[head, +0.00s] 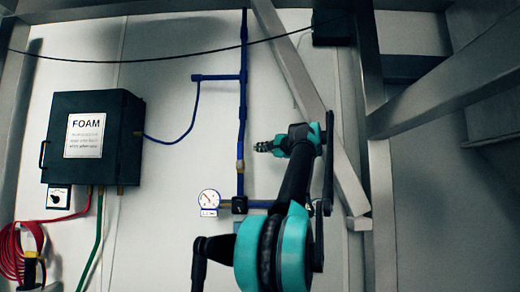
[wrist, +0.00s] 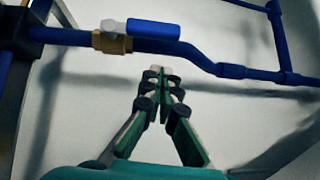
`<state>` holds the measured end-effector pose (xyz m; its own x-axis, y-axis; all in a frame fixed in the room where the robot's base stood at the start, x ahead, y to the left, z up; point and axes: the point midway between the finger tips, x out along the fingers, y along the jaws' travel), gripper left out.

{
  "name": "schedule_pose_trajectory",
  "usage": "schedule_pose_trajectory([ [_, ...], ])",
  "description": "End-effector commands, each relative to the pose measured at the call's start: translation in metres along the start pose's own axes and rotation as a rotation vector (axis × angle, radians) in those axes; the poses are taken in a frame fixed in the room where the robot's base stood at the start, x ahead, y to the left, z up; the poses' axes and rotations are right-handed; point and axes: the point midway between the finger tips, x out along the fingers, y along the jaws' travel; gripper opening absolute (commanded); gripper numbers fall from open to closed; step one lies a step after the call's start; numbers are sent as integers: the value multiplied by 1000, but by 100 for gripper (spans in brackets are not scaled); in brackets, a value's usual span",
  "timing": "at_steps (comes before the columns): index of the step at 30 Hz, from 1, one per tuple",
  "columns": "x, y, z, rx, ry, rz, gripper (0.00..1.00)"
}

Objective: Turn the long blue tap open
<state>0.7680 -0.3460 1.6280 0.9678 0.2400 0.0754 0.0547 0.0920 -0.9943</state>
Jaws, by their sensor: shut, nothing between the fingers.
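The long blue tap handle (wrist: 153,29) shows in the wrist view, lying roughly along the blue pipe. It pivots at a silver knob beside the brass valve body (wrist: 112,42). In the head view the brass body (head: 240,166) sits low on the vertical pipe; the handle is hard to tell from the pipe there. My gripper (wrist: 160,70) is shut and empty, its fingertips pointing at the pipe and appearing just below the handle in the wrist view, with no visible contact. In the head view my gripper (head: 261,147) is right of the pipe, slightly above the brass body.
A round gauge (head: 209,199) and a dark pipe block (head: 239,204) are below the valve. The black FOAM box (head: 92,138) hangs at the left, with a red hose (head: 22,252) below. Grey metal beams (head: 372,120) stand right of my arm.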

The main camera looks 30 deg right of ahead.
Motion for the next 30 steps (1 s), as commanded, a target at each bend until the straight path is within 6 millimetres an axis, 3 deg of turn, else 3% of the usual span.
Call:
schedule_pose_trajectory([
  [18, -88, -6, -1, -1, 4, 0, 0],
  [24, -99, -7, 0, 0, 2, 0, 0],
  [30, -98, -4, 1, -1, -2, 5, 0],
])
